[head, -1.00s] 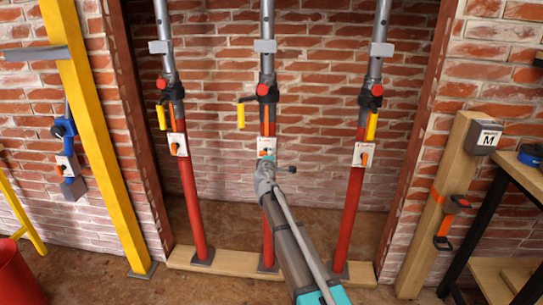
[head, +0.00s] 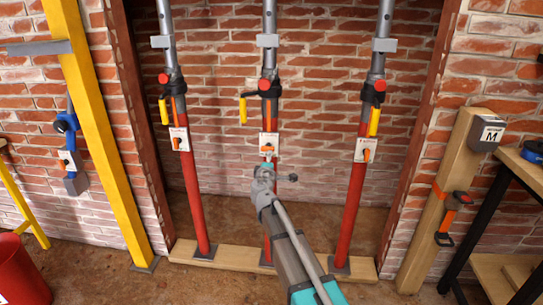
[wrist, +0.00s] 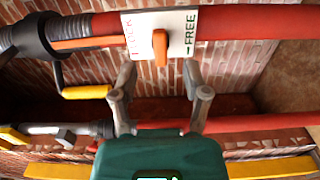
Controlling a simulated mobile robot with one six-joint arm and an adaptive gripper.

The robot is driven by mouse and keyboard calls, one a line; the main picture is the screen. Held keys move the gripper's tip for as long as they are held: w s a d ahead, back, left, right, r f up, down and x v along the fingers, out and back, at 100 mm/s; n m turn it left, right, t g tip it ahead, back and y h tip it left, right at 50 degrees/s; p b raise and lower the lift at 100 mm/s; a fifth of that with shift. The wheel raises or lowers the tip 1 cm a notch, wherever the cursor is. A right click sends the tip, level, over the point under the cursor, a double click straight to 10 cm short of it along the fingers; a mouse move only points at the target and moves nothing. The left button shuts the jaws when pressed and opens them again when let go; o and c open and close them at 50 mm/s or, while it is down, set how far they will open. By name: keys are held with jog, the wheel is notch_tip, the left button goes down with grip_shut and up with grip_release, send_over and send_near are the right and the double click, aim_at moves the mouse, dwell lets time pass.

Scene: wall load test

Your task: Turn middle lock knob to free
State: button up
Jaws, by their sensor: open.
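The middle lock knob (wrist: 160,47) is orange and sits on a white plate (wrist: 187,22) on the middle red prop (wrist: 250,25). In the wrist view the plate reads LOCK at left and FREE at right; the knob's long side runs across the prop, between the words. My gripper (wrist: 159,75) is open and empty, its fingers apart below the knob in the picture, not closed on it. In the head view my gripper (head: 267,166) is just below the middle plate (head: 269,139), partly covering the prop.
Similar props with knobs stand left (head: 195,200) and right (head: 350,215). A yellow handle (wrist: 87,92) hangs beside the middle prop. A wooden sill (head: 225,257) runs under the props. A yellow post (head: 95,130) stands left, a workbench (head: 520,170) right.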

jog(key=shift+s+a, duration=0.1)
jog(key=shift+s, duration=1.75)
jog(key=s+d+f+m+g+h, duration=0.2)
jog(key=s+d+f+m+g, duration=0.15)
jog(key=d, duration=0.35)
jog(key=s+d+f+m+g+h, duration=0.2)
jog(key=s+d+f+m, duration=0.15)
jog(key=d, duration=0.45)
jog(key=s+d+f+m+g+h, duration=0.2)
jog(key=s+d+f+m+g, duration=0.1)
jog(key=d+m, duration=0.3)
jog(key=s+d+f+m+g+y, duration=0.25)
jog(key=s+f+g, duration=0.2)
jog(key=s, duration=0.55)
jog(key=s+d+f+m+g+y, duration=0.25)
jog(key=s+g+y, duration=0.2)
jog(key=s, duration=0.55)
notch_tip(320, 180, up, 30)
jog(key=p, duration=3.1)
jog(key=shift+w+f+n, duration=0.2)
jog(key=shift+w+n, duration=0.05)
jog(key=shift+n, duration=0.05)
